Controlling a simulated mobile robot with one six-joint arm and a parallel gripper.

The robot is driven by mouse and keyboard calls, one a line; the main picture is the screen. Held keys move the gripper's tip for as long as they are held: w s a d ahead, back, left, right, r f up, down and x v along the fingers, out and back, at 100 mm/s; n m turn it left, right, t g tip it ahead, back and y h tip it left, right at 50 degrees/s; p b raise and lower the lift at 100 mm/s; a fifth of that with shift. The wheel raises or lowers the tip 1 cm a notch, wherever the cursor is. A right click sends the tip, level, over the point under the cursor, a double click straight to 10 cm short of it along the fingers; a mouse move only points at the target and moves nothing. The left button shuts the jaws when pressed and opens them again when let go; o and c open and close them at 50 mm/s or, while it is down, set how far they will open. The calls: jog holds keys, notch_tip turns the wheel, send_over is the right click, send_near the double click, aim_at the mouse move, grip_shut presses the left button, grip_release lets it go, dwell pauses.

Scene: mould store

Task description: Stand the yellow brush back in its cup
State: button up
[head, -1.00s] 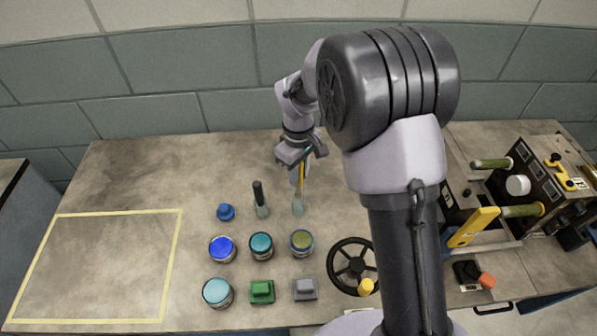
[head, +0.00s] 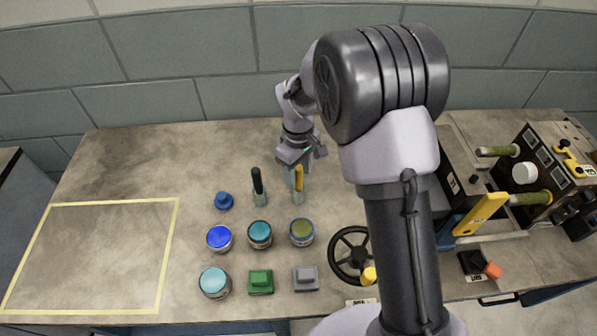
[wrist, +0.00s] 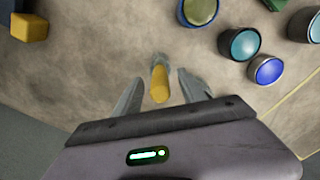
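The yellow brush (head: 299,180) stands about upright with its lower end in a small grey cup (head: 297,198). In the wrist view the brush (wrist: 160,83) points toward the camera, and part of the cup (wrist: 160,58) shows behind it. My gripper (head: 300,160) is just above and behind the brush in the head view. In the wrist view my gripper (wrist: 160,84) is open, with one finger on each side of the handle and a visible gap on both sides. Part of the brush top is close to the gripper in the head view.
A black brush (head: 257,181) stands in a similar cup to the left. Several paint tins, such as a teal one (head: 260,234), stand in front. A black handwheel (head: 350,256) is at front right. The yellow-outlined area (head: 96,258) at left is empty.

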notch_tip(320, 180, up, 17)
jog(key=p, duration=0.7)
jog(key=shift+r+p, duration=0.2)
jog(key=shift+p, duration=0.1)
